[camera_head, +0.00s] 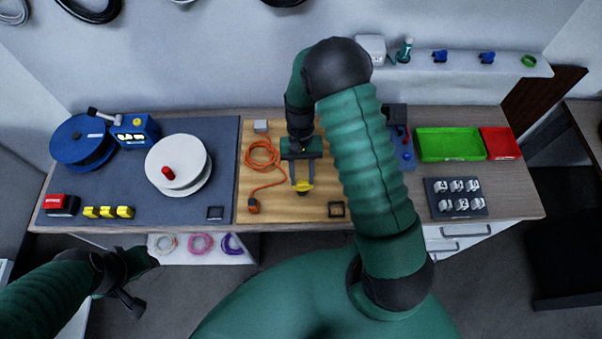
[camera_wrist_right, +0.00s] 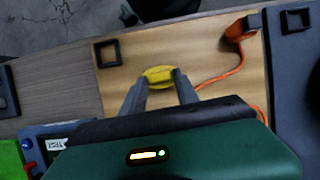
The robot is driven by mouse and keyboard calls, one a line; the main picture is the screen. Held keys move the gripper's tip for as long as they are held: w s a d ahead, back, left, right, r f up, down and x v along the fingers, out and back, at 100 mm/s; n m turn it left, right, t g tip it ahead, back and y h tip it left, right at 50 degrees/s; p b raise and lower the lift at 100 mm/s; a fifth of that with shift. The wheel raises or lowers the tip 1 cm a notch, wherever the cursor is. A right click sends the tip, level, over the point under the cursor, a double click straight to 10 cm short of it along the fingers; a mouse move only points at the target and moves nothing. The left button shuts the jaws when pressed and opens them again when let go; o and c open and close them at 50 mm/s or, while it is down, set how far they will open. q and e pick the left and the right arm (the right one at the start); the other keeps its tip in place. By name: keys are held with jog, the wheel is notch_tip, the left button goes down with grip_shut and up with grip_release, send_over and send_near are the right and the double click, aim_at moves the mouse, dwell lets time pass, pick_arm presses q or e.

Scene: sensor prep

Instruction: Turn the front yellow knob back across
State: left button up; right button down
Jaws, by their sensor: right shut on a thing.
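The yellow knob (camera_head: 302,186) sits on the light wooden board near the front middle of the bench. My right gripper (camera_head: 302,184) reaches down over it, with its two fingers on either side of the knob. In the right wrist view the yellow knob (camera_wrist_right: 159,76) shows between the fingertips (camera_wrist_right: 160,82), and the gripper is shut on it. The knob's base is hidden. My left gripper (camera_head: 130,275) hangs low at the left, in front of the bench and away from the knob; its jaws are too unclear to read.
An orange cable (camera_head: 262,155) with a plug lies left of the knob on the board. A small black square frame (camera_head: 336,209) lies to its right. A white reel (camera_head: 190,150) and several yellow blocks (camera_head: 108,212) are on the grey mat. Green (camera_head: 448,157) and red trays (camera_head: 501,143) stand right.

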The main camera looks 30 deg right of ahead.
jog(key=shift+s+m, duration=0.1)
jog(key=shift+m, duration=0.3)
jog(key=c, duration=0.9)
grip_release()
jog(key=b+v, duration=0.2)
jog(key=v, duration=1.4)
jog(key=shift+d+r, duration=0.25)
jog(key=shift+r, duration=0.1)
